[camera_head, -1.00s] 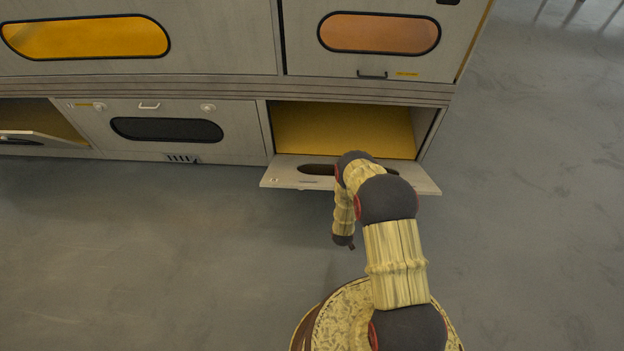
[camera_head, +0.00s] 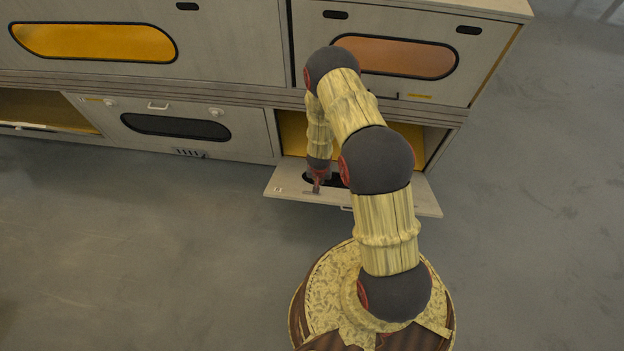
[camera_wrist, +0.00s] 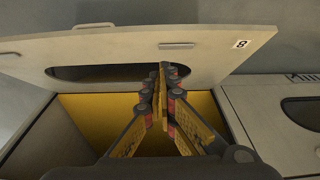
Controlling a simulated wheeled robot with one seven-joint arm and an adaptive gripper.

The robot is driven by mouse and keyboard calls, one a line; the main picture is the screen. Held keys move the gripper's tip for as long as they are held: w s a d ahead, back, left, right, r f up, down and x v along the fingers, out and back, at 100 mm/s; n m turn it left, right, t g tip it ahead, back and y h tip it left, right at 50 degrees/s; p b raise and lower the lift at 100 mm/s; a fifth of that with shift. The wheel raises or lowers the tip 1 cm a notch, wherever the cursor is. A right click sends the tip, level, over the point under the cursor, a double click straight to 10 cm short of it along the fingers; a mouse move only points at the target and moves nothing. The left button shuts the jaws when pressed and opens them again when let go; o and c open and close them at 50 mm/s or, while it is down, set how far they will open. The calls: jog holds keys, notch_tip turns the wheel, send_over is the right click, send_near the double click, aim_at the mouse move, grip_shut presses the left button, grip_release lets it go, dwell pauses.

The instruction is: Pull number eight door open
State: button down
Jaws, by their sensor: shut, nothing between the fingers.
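The number eight door (camera_head: 287,186) is the lower right door of the cabinet. It hangs open, hinged at its lower edge and folded down outward. In the wrist view this door (camera_wrist: 212,55) shows its label 8, a dark oval window and a handle (camera_wrist: 176,45). The yellow-lined compartment (camera_head: 292,130) behind it is open, partly hidden by my arm. My gripper (camera_head: 316,190) is shut and empty, over the inner face of the open door near its window. In the wrist view its fingertips (camera_wrist: 162,68) meet in front of the window; contact with the door cannot be told.
A shut lower door (camera_head: 175,128) with a dark window is to the left. Another lower door (camera_head: 25,130) further left stands open. Upper doors with an orange window (camera_head: 395,58) and a yellow window (camera_head: 95,40) are shut. The grey floor (camera_head: 150,250) is clear.

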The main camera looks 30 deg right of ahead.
jog(key=b, duration=0.3)
send_over(318, 197)
jog(key=f, duration=0.6)
jog(key=w+f, duration=0.1)
jog(key=f, duration=0.2)
jog(key=shift+d+f, duration=0.25)
jog(key=shift+d, duration=0.15)
jog(key=shift+s+a+f+b, duration=0.2)
jog(key=shift+s+f+b, duration=0.1)
jog(key=shift+f, duration=0.2)
jog(key=shift+s+a+f+b, duration=0.15)
jog(key=shift+s+f+b, duration=0.1)
jog(key=shift+f, duration=0.2)
jog(key=shift+s+a+f, duration=0.25)
jog(key=shift+s+f, duration=0.1)
jog(key=shift+f, duration=0.2)
